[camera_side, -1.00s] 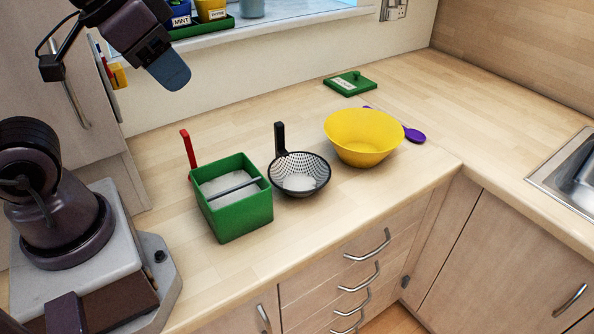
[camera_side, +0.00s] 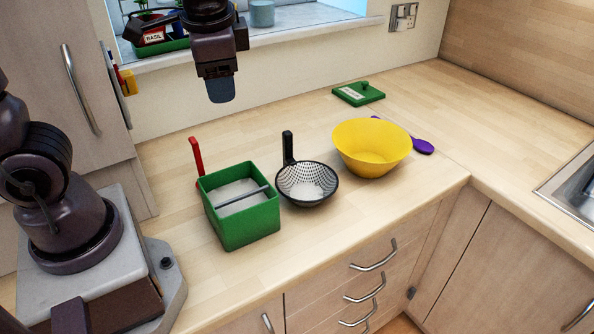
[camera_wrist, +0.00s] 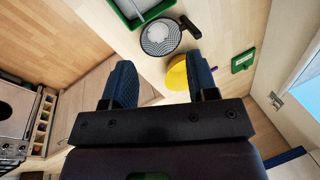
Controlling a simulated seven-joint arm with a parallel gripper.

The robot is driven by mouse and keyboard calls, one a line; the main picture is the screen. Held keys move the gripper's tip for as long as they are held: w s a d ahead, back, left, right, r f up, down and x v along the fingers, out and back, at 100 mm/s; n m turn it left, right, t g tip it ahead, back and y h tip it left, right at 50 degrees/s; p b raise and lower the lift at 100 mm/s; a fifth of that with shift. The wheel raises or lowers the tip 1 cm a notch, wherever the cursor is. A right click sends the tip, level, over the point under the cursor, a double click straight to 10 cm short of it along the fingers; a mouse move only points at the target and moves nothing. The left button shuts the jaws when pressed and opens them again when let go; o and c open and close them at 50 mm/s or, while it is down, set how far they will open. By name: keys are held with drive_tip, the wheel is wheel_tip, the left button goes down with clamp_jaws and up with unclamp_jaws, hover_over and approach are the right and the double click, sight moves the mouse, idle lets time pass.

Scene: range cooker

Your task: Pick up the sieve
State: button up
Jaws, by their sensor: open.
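The sieve (camera_side: 307,184) is a black mesh bowl with an upright black handle (camera_side: 288,147). It stands on the wooden counter between the green box and the yellow bowl, with something white in its bottom. It also shows in the wrist view (camera_wrist: 157,38), at the top, beyond the fingertips. My gripper (camera_side: 221,90) hangs in the air above the back of the counter, behind and to the left of the sieve, pointing down. In the wrist view its two blue fingers (camera_wrist: 160,78) are wide apart with nothing held between them.
A green box (camera_side: 243,226) of white powder with a bar across stands left of the sieve, a red handle (camera_side: 196,158) behind it. A yellow bowl (camera_side: 371,150) stands right, near a purple spoon (camera_side: 423,146). A green lid (camera_side: 358,94) lies behind. The right counter is clear.

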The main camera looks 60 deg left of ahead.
drive_tip(key=w+a+f+m+g+y, duration=0.4)
drive_tip(key=w+f+m+y, duration=0.3)
drive_tip(key=w+f, duration=0.4)
drive_tip(key=m+t+y, duration=0.4)
drive_tip(key=m+y, duration=0.4)
approach(290, 141)
drive_tip(key=a, duration=0.4)
drive_tip(key=shift+a, duration=0.25)
drive_tip(key=shift+a+m, duration=0.2)
drive_tip(key=shift+m, duration=0.1)
drive_tip(key=a, duration=0.4)
drive_tip(key=w+a, duration=0.1)
drive_tip(key=a, duration=0.2)
clamp_jaws()
